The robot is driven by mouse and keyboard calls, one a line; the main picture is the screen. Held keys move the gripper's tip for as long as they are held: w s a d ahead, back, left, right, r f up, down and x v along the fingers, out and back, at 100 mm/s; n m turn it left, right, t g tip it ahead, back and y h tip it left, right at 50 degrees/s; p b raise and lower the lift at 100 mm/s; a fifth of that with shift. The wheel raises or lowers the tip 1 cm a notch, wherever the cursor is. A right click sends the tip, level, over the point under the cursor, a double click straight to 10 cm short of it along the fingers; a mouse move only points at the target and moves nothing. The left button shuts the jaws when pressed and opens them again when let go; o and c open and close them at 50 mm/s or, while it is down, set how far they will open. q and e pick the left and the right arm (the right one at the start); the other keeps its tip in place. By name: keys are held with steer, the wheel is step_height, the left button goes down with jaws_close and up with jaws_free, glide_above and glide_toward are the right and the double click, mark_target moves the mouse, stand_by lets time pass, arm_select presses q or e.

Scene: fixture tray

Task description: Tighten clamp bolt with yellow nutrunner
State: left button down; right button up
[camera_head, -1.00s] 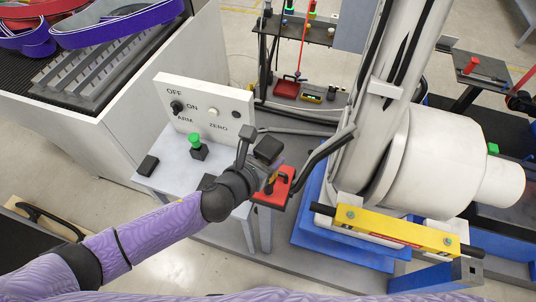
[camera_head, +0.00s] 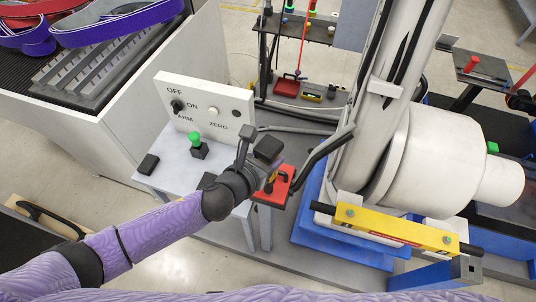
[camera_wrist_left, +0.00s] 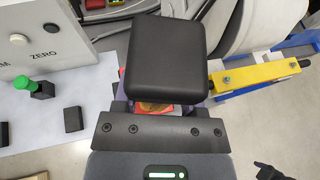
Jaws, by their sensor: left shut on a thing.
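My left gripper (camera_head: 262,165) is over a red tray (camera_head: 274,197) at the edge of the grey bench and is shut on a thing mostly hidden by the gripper. A small yellow part (camera_head: 270,186) shows at the fingers; I cannot tell if it is the nutrunner. In the left wrist view the black gripper body (camera_wrist_left: 167,60) covers most of it, with a red and yellow patch (camera_wrist_left: 153,107) below. A yellow clamp bar (camera_head: 395,229) with a bolt (camera_head: 350,213) near its left end and another (camera_head: 447,240) near its right lies across a blue base.
A white control panel (camera_head: 222,112) with knobs stands on the bench behind my gripper. A green-topped button (camera_head: 196,140) and a black block (camera_head: 148,164) are left of it. A large white machine (camera_head: 440,160) and a black curved handle (camera_head: 325,150) are to the right.

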mark_target(269, 145)
arm_select(q)
steer(key=shift+r, duration=0.1)
steer(key=shift+f, duration=0.4)
stand_by(0.7)
steer(key=shift+s+f, duration=0.1)
steer(key=shift+f, duration=0.35)
stand_by(1.9)
step_height(269, 145, up, 6)
steer(key=p, duration=0.7)
steer(key=shift+r, duration=0.2)
steer(key=shift+f, duration=0.1)
